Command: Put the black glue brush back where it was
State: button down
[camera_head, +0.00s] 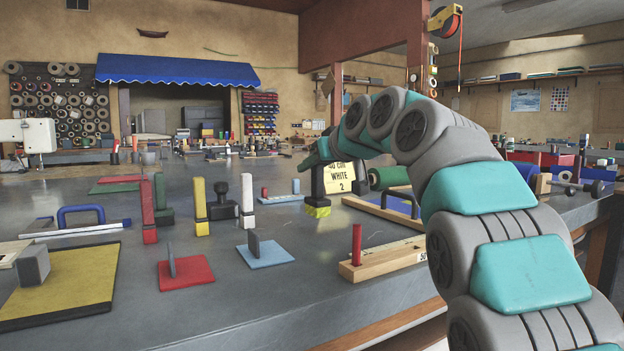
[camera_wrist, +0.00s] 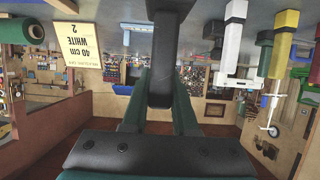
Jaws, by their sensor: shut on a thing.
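My gripper (camera_head: 318,160) hangs over the middle of the grey workbench, shut on an upright black brush (camera_head: 318,187) with a yellow lower end. In the wrist view, the black handle (camera_wrist: 168,50) stands between my dark green fingers (camera_wrist: 163,100). The lower end is close to the bench; I cannot tell whether it touches. To the left stand a red upright piece (camera_head: 148,212), a yellow one (camera_head: 200,207), a white one (camera_head: 247,201) and a dark green one (camera_head: 160,198). A black round-topped piece (camera_head: 222,201) stands between the yellow and white ones.
A yellow card sign reading "40 cm white 2" (camera_head: 340,178) is just behind the brush. A wooden rail with a red peg (camera_head: 378,262) lies at front right. Red (camera_head: 196,276) and blue (camera_head: 278,258) plates lie at front left. Bare bench lies around the brush's lower end.

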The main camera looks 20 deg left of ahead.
aim_at(313, 181)
jog(key=shift+f+b, duration=0.3)
jog(key=shift+f, duration=1.45)
jog(key=shift+f, duration=0.15)
jog(key=c, duration=0.7)
grip_release()
jog(key=b+v, duration=0.1)
jog(key=v, duration=1.1)
